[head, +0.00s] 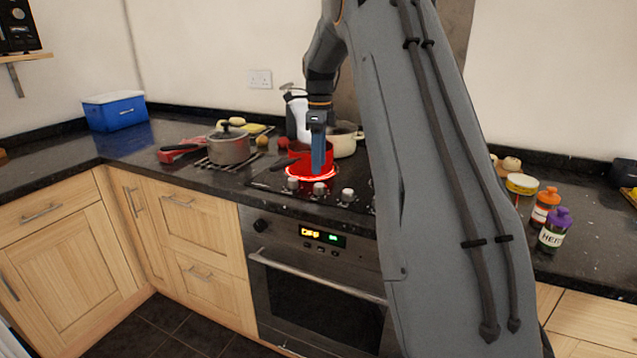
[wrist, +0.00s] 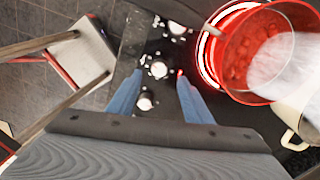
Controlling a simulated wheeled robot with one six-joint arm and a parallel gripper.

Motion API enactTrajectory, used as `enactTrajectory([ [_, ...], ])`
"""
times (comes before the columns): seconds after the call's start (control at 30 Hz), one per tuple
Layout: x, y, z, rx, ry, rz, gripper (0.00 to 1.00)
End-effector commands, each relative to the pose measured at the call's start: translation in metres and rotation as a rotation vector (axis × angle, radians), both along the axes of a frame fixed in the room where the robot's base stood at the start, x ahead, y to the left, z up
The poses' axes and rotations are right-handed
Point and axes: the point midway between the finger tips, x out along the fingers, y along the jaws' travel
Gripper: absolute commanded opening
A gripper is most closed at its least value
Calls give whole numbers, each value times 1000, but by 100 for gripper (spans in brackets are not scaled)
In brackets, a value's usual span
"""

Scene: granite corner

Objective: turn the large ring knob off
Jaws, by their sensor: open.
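A row of silver knobs (head: 320,188) lines the front of the black hob. They also show in the wrist view, where the middle knob (wrist: 158,69) lies between my fingertips, with a small red light beside it. I cannot tell which knob is the large ring's. A cooking ring (wrist: 208,55) glows red under a red pot (wrist: 233,85); the pot (head: 312,155) shows partly behind my finger in the head view. My gripper (wrist: 158,76) is open and points down over the knobs, its blue fingers apart. I cannot tell whether they touch the knob. The gripper (head: 318,165) is seen edge-on in the head view.
A grey lidded pot (head: 229,148) stands left of the red pot, and a cream pot (head: 344,142) stands behind it to the right. A white kettle (head: 298,118) is at the back. Bottles (head: 554,230) stand on the right counter. The oven handle (head: 315,278) juts out below.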

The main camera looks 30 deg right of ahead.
Motion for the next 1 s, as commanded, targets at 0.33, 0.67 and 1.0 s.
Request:
enactTrajectory([
  [0.33, -3, 2, -51, 1, 1, 3, 46],
  [0.67, -3, 3, -67, 0, -1, 4, 46],
  [1.0, -3, 3, -67, 0, -1, 4, 14],
])
